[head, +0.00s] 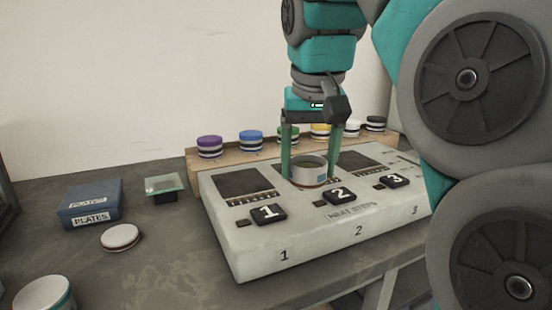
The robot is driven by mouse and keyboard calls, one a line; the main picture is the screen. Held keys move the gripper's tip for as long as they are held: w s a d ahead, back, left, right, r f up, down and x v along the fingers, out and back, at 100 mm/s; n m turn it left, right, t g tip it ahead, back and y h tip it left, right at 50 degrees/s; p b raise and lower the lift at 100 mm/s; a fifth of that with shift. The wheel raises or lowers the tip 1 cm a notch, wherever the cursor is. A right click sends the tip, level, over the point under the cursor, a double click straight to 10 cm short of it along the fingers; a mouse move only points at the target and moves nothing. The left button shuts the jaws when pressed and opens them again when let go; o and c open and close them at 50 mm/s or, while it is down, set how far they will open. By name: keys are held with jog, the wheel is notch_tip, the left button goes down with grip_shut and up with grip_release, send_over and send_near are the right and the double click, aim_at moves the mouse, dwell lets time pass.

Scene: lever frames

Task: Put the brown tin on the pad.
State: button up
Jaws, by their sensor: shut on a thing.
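An open, pale grey tin (308,173) with a thin brown band near its base and a bluish label is between the two teal fingers of my gripper (312,160). My gripper is shut on it, one finger on each side. The tin is upright over the middle place of the white heating station; I cannot tell whether it touches the surface. A dark square pad (241,183) shows at the left place, and another dark pad (363,161) at the right place.
The white station (262,259) has black buttons numbered 1 to 3. A wooden rack (190,163) with several coloured-lid jars stands behind. At left are a blue PLATES box (92,198), a glass-topped block (165,185), a round lid (120,238) and a white tin (44,294).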

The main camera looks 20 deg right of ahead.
jog(key=w+d, duration=0.2)
jog(key=w, duration=0.3)
jog(key=w+d+f+p, duration=0.1)
jog(key=w+d, duration=0.1)
jog(key=w, duration=0.2)
jog(key=w+d, duration=0.2)
jog(key=w, duration=0.3)
jog(key=shift+w+d+f+p, duration=0.2)
jog(key=shift+w+d+p, duration=0.1)
notch_tip(320, 180, down, 2)
jog(key=shift+b, duration=0.65)
jog(key=shift+f, duration=0.75)
jog(key=shift+f, duration=0.1)
jog(key=o, duration=1.5)
jog(key=shift+o, duration=0.2)
